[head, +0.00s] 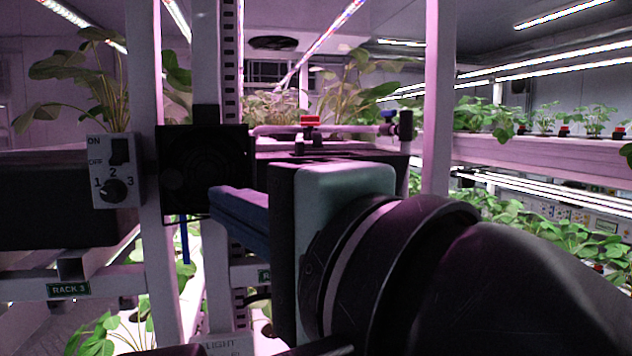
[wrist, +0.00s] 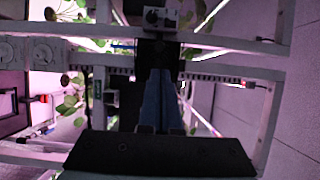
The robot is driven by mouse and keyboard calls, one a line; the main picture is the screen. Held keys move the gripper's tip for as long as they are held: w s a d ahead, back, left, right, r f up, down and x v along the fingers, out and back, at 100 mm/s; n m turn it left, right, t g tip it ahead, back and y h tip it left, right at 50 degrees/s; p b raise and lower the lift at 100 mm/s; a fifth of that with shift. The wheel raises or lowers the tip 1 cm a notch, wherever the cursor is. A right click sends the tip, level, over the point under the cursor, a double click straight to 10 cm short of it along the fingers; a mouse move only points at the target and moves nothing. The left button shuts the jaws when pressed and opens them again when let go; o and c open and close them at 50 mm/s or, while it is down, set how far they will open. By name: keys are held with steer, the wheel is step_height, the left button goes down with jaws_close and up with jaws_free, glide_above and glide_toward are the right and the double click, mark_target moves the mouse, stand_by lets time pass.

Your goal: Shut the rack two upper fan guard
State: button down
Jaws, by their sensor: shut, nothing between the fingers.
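A black square fan unit (head: 203,165) is mounted between the white rack posts in the head view, with a faint round shape on its dark face. It appears as a dark block (wrist: 158,48) in the wrist view. I cannot make out a separate guard or its angle, and no rack two label is readable. My gripper (head: 217,198) has its blue fingers shut and empty, pointing left at the unit's lower right edge. In the wrist view the fingers (wrist: 161,73) lie together, tips at the dark block; I cannot tell whether they touch.
A switch box (head: 115,170) with a dial sits left of the fan unit, above a RACK 3 label (head: 68,289). White posts (head: 160,270) stand close around the fingers. A blue strip (head: 185,240) hangs below the unit. Planted shelves (head: 540,152) run along the right.

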steer(key=p, duration=0.4)
glide_toward(161, 180)
steer(key=x, duration=0.5)
steer(key=shift+w+d+r, duration=0.15)
steer(key=shift+w+d, duration=0.15)
steer(key=shift+w, duration=0.15)
steer(key=shift+w+a, duration=0.25)
steer(key=shift+w, duration=0.15)
steer(key=shift+a+f, duration=0.1)
steer(key=shift+f, duration=0.1)
steer(key=shift+w+a+m+t+h, duration=0.25)
steer(key=shift+a+m+t+h, duration=0.35)
steer(key=shift+h, duration=0.1)
steer(key=a+m+h, duration=0.1)
steer(key=w+a+m+t+h, duration=0.1)
steer(key=shift+t+h, duration=0.3)
steer(key=shift+h, duration=0.1)
steer(key=shift+w+a+r+m+t+h, duration=0.15)
steer(key=shift+w+a+m+t+h, duration=0.15)
steer(key=shift+w+a+m+h, duration=0.35)
steer(key=shift+w, duration=0.15)
